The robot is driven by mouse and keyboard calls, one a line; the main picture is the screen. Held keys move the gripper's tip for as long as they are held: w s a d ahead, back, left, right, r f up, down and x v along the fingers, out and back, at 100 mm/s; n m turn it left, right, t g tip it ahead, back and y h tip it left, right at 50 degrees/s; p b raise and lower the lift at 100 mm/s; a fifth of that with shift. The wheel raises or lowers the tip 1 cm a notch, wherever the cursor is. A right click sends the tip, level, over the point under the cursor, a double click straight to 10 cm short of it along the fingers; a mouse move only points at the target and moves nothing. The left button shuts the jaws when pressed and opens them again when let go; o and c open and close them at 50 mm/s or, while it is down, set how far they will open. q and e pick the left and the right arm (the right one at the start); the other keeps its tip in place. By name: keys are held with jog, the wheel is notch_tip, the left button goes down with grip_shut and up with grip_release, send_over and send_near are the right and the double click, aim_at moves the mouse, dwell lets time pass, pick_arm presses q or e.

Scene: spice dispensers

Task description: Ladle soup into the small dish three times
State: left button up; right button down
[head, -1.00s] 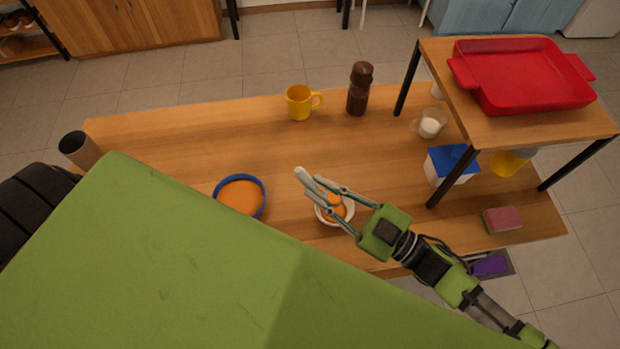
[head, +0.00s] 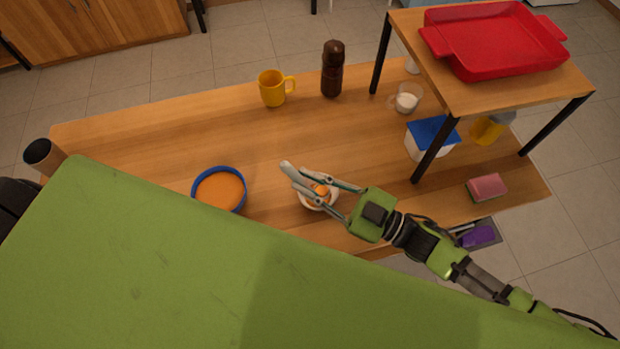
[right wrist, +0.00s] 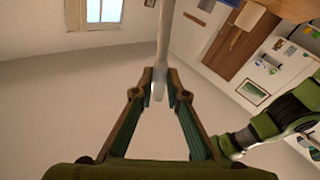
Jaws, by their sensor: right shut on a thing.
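A blue-rimmed bowl of orange soup (head: 218,189) stands near the table's front edge. To its right is a small white dish (head: 306,203), partly hidden by my right gripper. Orange shows over the dish; I cannot tell how much is in the dish and how much in the ladle. My right gripper (head: 296,183) is above the dish, shut on the pale ladle (head: 287,167). The ladle's grey-white handle (right wrist: 161,45) also shows between the fingertips (right wrist: 159,84) in the right wrist view. My left gripper is not in view.
A yellow mug (head: 271,89) and a brown grinder (head: 332,70) stand at the back. On the right, a raised shelf bears a red baking dish (head: 495,40); a blue-lidded container (head: 432,133) and a sponge (head: 487,187) are near its legs. The table's left half is largely clear.

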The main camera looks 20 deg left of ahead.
jog(key=shift+w+a+r+m+h+p, duration=0.3)
jog(key=shift+w+a+m+h+p, duration=0.2)
jog(key=shift+p, duration=1.15)
jog(key=shift+w+a+r+m+h+p, duration=0.3)
jog(key=shift+w+a+h+p, duration=0.25)
jog(key=shift+p, duration=1.1)
jog(key=w+a+f+m+g+h+p, duration=0.1)
jog(key=w+a+f+m+g+h, duration=0.3)
jog(key=h, duration=0.5)
jog(key=shift+w+a+f+m+g, duration=0.4)
jog(key=shift+w+a+f+m, duration=0.3)
jog(key=shift+w+a+f, duration=0.45)
jog(key=shift+a+r, duration=0.2)
jog(key=shift+a, duration=0.05)
